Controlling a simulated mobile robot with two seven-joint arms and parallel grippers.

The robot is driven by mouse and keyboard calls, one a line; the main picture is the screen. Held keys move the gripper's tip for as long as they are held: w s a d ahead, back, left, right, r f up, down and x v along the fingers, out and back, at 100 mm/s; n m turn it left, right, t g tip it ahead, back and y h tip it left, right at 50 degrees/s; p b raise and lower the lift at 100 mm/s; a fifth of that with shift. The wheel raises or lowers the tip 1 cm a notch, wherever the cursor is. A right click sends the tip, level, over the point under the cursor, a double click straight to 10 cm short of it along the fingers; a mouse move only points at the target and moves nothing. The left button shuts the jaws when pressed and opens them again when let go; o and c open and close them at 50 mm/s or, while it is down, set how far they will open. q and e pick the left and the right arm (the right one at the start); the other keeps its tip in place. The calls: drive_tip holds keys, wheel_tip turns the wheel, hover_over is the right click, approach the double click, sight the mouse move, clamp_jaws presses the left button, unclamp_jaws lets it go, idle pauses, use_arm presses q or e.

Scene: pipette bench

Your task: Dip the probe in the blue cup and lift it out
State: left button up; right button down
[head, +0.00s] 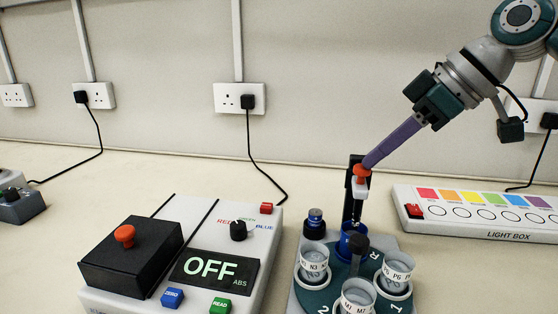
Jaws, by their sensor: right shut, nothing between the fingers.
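My right gripper (371,161) comes in from the upper right with its long purple fingers shut and nothing between them. Their tips are at the orange cap (361,171) of the probe; I cannot tell whether they touch it. The probe's white body (360,188) sits under the cap on a black upright stand (349,205). Its lower end is hard to make out. The blue cup (344,244) stands below, at the foot of the stand, partly hidden by a dark knob in front. My left gripper is not in view.
White labelled cups (314,254) sit on a round green turntable (322,287). A small dark blue bottle (314,226) stands at its back left. A meter box reading OFF (208,268) is on the left. A light box (480,214) lies right. The bench behind is mostly clear.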

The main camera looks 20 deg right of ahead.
wheel_tip(320, 180, down, 4)
drive_tip(key=shift+r+b, duration=0.15)
drive_tip(key=shift+b, duration=0.6)
drive_tip(key=shift+s+d+r+p, duration=0.25)
drive_tip(key=shift+s+d+p, duration=0.2)
drive_tip(key=shift+s+p, duration=0.15)
drive_tip(key=shift+s+d+r+p, duration=0.2)
drive_tip(key=shift+s+d+p, duration=0.3)
drive_tip(key=shift+s, duration=0.15)
drive_tip(key=b, duration=0.1)
approach(366, 184)
drive_tip(key=s+d+r, duration=0.3)
drive_tip(key=shift+s+a+f, duration=0.1)
drive_tip(key=shift+s+a, duration=0.1)
drive_tip(key=shift+f, duration=0.1)
